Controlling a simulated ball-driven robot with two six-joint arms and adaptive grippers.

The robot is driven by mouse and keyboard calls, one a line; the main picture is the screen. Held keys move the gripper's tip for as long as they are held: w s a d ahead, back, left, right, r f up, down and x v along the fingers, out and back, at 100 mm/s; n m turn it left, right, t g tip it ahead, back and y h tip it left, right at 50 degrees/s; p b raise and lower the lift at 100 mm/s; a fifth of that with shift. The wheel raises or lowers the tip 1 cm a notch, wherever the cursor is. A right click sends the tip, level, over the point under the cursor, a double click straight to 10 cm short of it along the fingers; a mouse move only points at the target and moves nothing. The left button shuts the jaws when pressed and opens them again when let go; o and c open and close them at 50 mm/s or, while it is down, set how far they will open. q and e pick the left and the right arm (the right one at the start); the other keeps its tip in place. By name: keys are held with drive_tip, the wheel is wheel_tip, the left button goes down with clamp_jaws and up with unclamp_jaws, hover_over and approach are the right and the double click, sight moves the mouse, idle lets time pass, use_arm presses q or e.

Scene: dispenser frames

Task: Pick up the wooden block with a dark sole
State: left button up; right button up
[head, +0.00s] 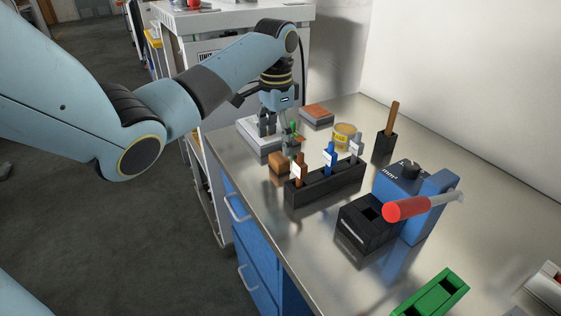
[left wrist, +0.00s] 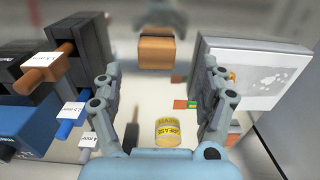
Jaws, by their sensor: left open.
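A small brown wooden block (head: 279,162) sits on the metal worktop, just left of a black rack. It also shows in the left wrist view (left wrist: 156,50), near the top middle, lined up with the gap between my fingers. Its dark sole cannot be made out clearly. My left gripper (head: 277,129) points down beyond the block in the head view, above and beside the white plate. Its fingers stand wide apart in the left wrist view (left wrist: 160,72), with nothing held between them. My right gripper is not in view.
The black rack (head: 330,188) holds several tagged tools close to the block. A yellow grease tin (head: 344,137), an orange-topped grey block (head: 317,114) and a white plate (head: 259,138) stand nearby. A blue device (head: 415,200) and green tray (head: 432,294) are nearer right.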

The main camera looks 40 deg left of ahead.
sight(279, 156)
use_arm(q)
drive_tip(key=shift+f, duration=0.4)
drive_tip(key=f, duration=0.5)
drive_tip(key=shift+w+d, duration=0.15)
drive_tip(key=shift+d, duration=0.15)
drive_tip(key=shift+c, duration=0.5)
drive_tip(key=c, duration=1.1)
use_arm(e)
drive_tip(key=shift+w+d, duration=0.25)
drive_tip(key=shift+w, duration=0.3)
